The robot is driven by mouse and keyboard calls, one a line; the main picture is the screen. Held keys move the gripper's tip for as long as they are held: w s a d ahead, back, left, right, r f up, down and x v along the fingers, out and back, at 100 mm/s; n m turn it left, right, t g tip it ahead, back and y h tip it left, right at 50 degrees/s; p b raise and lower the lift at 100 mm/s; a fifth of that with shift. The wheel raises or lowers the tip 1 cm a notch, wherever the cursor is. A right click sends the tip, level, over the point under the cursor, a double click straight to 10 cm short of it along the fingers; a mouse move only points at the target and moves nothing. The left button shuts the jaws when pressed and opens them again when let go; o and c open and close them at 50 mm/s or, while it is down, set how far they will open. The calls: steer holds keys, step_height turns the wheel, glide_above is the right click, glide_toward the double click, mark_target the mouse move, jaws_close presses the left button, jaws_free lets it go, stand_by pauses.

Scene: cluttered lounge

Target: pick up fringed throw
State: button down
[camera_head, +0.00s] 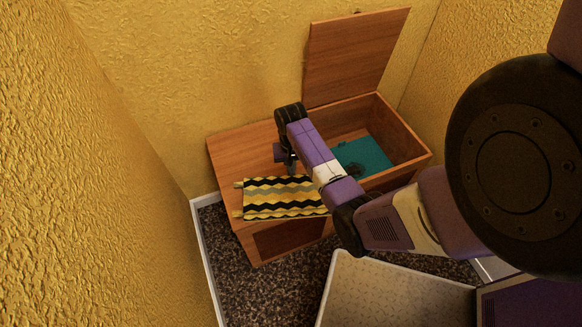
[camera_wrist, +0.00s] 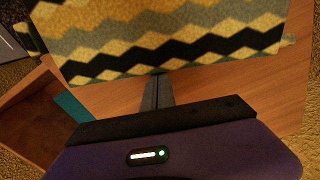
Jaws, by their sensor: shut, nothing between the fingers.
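The fringed throw (camera_head: 282,197) is a flat cloth with black, yellow and grey zigzag bands. It lies on the left part of the wooden chest top (camera_head: 228,151), close to the front edge. In the wrist view the throw (camera_wrist: 165,38) fills the upper middle, with the bare wood beside it. My gripper (camera_head: 291,168) is over the chest top at the throw's back edge. In the wrist view my gripper (camera_wrist: 158,82) is shut and empty, its fingertips by the near edge of the throw. Whether the tips touch the cloth I cannot tell.
The chest's right compartment (camera_head: 408,140) is open, its lid (camera_head: 354,56) raised against the yellow wall. A teal item (camera_head: 368,156) and a small dark object lie inside. A pale-topped piece (camera_head: 395,292) stands in front. Walls close in left and behind.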

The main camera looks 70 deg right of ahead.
steer(key=shift+s+a+r+p, duration=0.25)
steer(key=shift+a+p, duration=0.35)
steer(key=shift+p, duration=0.4)
steer(key=shift+s+a+f, duration=0.1)
steer(key=shift+a+f, duration=0.1)
